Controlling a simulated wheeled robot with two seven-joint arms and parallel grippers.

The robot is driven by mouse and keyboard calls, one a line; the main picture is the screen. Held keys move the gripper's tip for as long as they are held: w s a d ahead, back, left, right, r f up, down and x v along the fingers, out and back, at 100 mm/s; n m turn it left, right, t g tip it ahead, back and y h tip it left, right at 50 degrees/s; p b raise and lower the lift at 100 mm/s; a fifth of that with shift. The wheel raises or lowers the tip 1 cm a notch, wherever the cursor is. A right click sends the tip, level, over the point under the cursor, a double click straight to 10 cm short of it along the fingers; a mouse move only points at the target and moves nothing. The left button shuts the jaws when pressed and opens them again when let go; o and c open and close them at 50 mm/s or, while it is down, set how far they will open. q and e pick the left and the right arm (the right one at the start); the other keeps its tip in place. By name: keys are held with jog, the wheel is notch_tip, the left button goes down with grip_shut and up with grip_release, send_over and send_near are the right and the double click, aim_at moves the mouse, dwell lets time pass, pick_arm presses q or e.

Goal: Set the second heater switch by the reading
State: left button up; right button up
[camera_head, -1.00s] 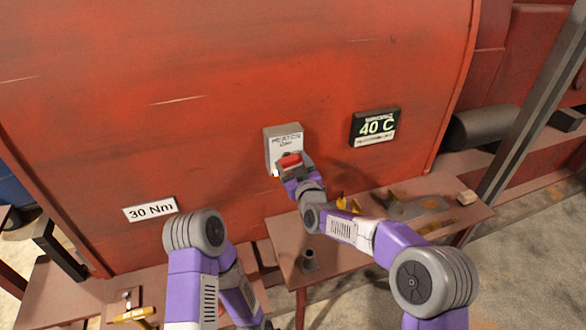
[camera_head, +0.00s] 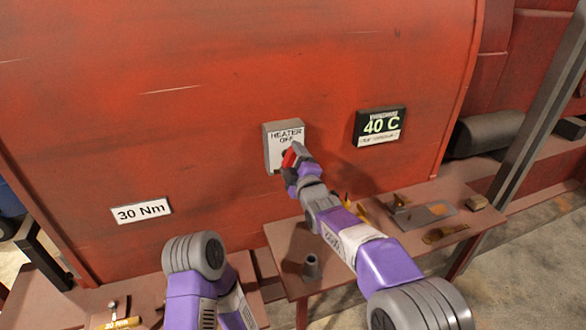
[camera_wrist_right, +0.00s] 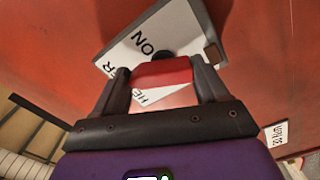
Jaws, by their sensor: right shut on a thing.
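The heater switch box (camera_head: 270,150) is a grey box on the red engine wall, with a label that reads HEATER and, partly covered, what looks like OFF. Its red lever (camera_head: 289,158) shows at the box's lower right. My right gripper (camera_head: 294,164) is at the box, shut on the lever. In the right wrist view the red lever (camera_wrist_right: 163,72) sits between both fingers of the gripper (camera_wrist_right: 163,86), and ON shows on the tilted box face (camera_wrist_right: 190,35) beyond it. The display (camera_head: 379,125) to the right reads 40 C. My left gripper is out of view.
A white plate (camera_head: 141,212) on the wall at lower left reads 30 Nm. Below the wall, a brown table (camera_head: 405,250) holds several small tools and a grey cylinder (camera_head: 311,267). A grey post (camera_head: 530,130) rises at the right.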

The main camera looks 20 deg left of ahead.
jog(key=shift+n+b, duration=1.95)
jog(key=shift+n, duration=0.55)
jog(key=shift+r, duration=0.1)
jog(key=o, duration=1.1)
jog(key=shift+c, duration=0.2)
jog(key=shift+s, duration=0.1)
jog(key=v, duration=0.7)
jog(key=shift+s+b, duration=0.2)
jog(key=shift+b, duration=0.1)
jog(key=shift+d, duration=0.1)
